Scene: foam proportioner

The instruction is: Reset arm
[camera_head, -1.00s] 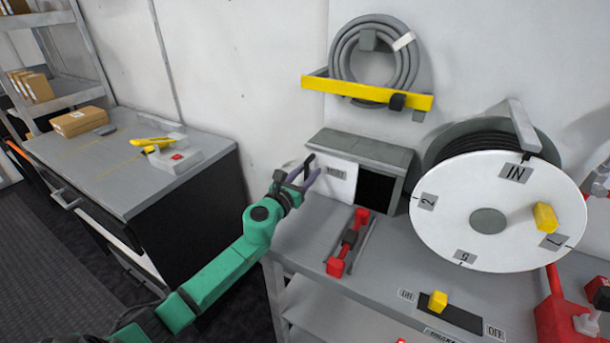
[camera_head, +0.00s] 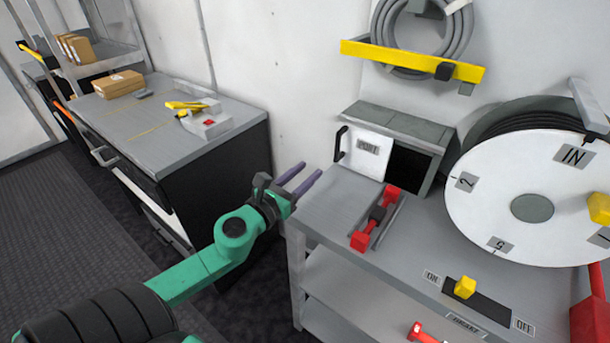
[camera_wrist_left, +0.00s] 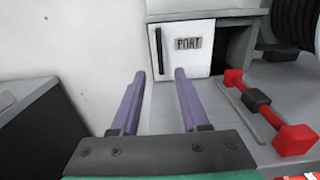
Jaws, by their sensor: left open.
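My left arm is green, and its gripper (camera_head: 304,180) has two purple fingers. In the head view it hangs in free space at the left end of the grey bench (camera_head: 325,205), apart from the port box. The fingers are open with nothing between them, as the left wrist view also shows (camera_wrist_left: 155,84). The white door marked PORT (camera_head: 366,152) stands open at the left of the dark box opening (camera_head: 407,170). It has a black handle on its left edge. In the left wrist view the PORT door (camera_wrist_left: 183,48) lies beyond the fingertips. My right gripper is not in view.
A red bar with a black middle (camera_head: 376,217) lies on the bench. A white dial disc (camera_head: 530,208) and a yellow ON/OFF switch knob (camera_head: 465,287) are to the right. A black cabinet with a grey top (camera_head: 160,140) stands left. Dark floor lies between.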

